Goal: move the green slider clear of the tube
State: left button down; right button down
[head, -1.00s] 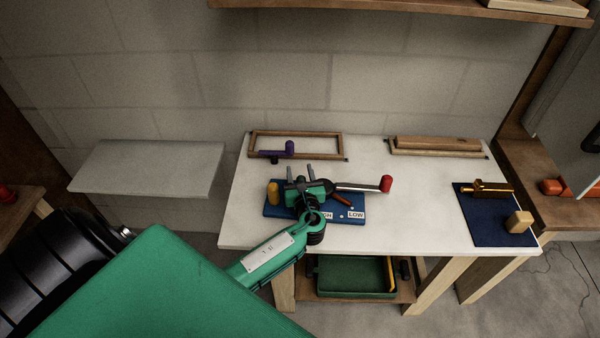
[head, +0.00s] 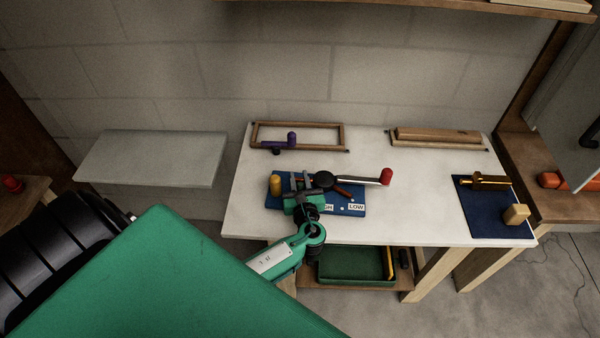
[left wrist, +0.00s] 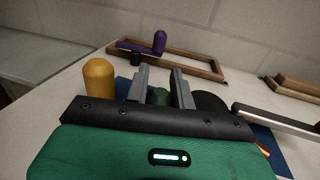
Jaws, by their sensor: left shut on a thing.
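A green slider (left wrist: 160,97) shows as a small rounded green piece between the grey fingers of my left gripper in the left wrist view. My left gripper (head: 300,181) is shut on it, over the left part of the blue board (head: 350,208) marked LOW. The gripper body hides most of the slider in the head view. I cannot clearly make out a tube at the slider. A yellow peg (head: 275,184) stands left of the fingers; it also shows in the left wrist view (left wrist: 98,78). My right gripper is not in view.
A black hub (head: 324,180) with a metal lever and red knob (head: 386,176) is just right of the fingers. A wooden frame with a purple handle (head: 291,140) lies behind. A brass piece (head: 490,180) lies on a dark blue mat (head: 482,215) at right.

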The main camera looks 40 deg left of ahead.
pick_arm(q)
jog(key=c, duration=1.2)
grip_release()
jog(key=shift+s+d, duration=0.15)
jog(key=b+v, duration=0.3)
jog(key=v, duration=0.9)
jog(key=shift+s+d+f, duration=0.1)
jog(key=shift+s+d, duration=0.05)
jog(key=shift+d, duration=0.05)
jog(key=shift+s+d, duration=0.3)
jog(key=shift+s, duration=0.05)
